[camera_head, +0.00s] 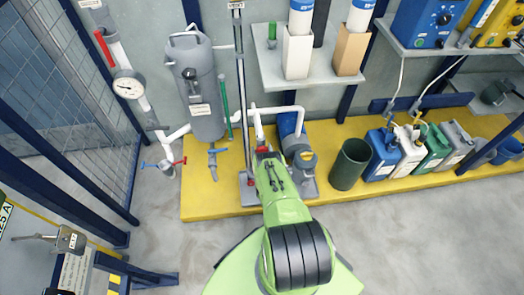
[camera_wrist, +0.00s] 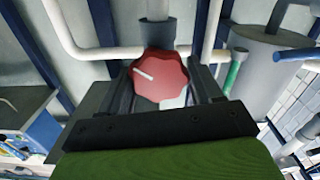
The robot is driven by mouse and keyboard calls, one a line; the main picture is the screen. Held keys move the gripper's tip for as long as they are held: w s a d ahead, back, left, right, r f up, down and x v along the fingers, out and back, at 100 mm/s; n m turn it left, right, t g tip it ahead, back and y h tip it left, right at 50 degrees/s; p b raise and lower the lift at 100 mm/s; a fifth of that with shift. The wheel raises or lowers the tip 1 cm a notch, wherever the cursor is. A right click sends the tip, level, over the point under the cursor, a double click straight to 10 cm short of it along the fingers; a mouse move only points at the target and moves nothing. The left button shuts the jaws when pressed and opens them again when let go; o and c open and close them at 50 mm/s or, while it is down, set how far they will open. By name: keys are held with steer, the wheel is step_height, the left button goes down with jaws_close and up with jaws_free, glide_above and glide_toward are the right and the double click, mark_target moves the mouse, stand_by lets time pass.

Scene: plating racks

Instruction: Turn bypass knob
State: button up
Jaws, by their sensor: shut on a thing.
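The red knob (camera_wrist: 158,76), with a scalloped rim and a white pointer line, sits between the two dark fingers of my gripper (camera_wrist: 163,88) in the wrist view. The pointer line slants towards the upper left. The fingers are shut on the knob's sides. In the head view my green arm reaches forward to the pipework, and a little red shows at its tip by my gripper (camera_head: 262,150). Most of the knob is hidden there.
A grey tank (camera_head: 194,90) stands to the left on a yellow platform (camera_head: 205,205). A blue pump (camera_head: 293,130) is close on the right. White pipes run around the knob. A dark green bin (camera_head: 350,164) and several canisters stand further right.

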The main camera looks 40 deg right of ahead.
steer(key=shift+d+m, duration=0.1)
steer(key=shift+m, duration=2.7)
steer(key=o, duration=1)
steer(key=shift+c, duration=0.2)
steer(key=shift+s, duration=0.1)
